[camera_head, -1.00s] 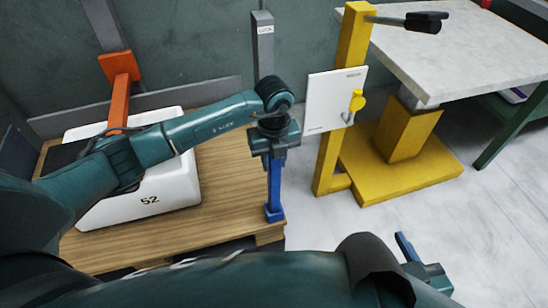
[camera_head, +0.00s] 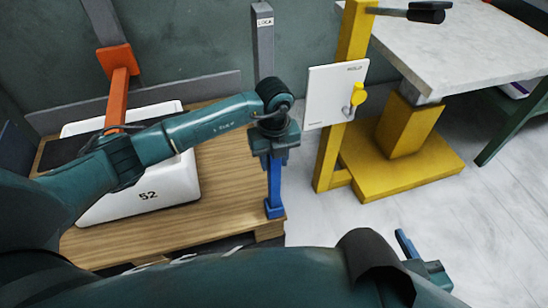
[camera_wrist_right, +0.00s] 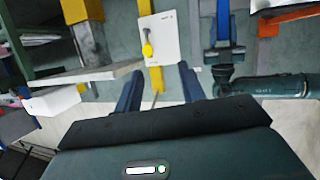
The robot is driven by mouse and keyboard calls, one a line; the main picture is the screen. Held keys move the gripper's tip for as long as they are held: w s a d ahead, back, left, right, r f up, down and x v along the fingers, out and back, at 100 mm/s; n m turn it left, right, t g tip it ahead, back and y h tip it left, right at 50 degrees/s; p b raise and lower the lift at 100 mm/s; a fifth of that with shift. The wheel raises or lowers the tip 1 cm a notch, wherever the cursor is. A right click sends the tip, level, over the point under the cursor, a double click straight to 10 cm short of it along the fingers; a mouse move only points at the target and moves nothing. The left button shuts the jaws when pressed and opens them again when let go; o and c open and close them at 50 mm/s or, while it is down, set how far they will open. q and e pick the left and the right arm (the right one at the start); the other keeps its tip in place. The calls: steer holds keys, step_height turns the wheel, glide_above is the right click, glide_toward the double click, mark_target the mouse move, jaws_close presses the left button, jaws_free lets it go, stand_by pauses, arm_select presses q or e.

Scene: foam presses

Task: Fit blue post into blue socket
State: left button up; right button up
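My left gripper (camera_head: 274,160) points down over the near right corner of the wooden pallet. It appears shut on the blue post (camera_head: 275,184), an upright blue bar below it. The lower end of the post meets the blue socket (camera_head: 275,211), a small block at the pallet corner. I cannot tell how deep the post sits. The same blue parts show in the right wrist view (camera_wrist_right: 223,22). My right gripper (camera_wrist_right: 160,88) is open and empty, its two dark blue fingers apart; in the head view it shows at the lower right (camera_head: 415,258), partly hidden by my arm.
A yellow stand (camera_head: 353,40) with a white panel (camera_head: 332,97) and yellow knob stands just right of the left gripper. A white box marked 52 (camera_head: 160,198) lies on the pallet (camera_head: 225,170) under my left arm. A grey table (camera_head: 465,45) is at the right.

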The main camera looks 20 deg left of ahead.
arm_select(q)
steer(key=o, duration=0.3)
step_height(320, 180, up, 13)
steer(key=p, duration=0.3)
steer(key=shift+r, duration=0.1)
arm_select(e)
step_height(320, 180, up, 3)
steer(key=shift+s+f, duration=0.1)
stand_by(0.5)
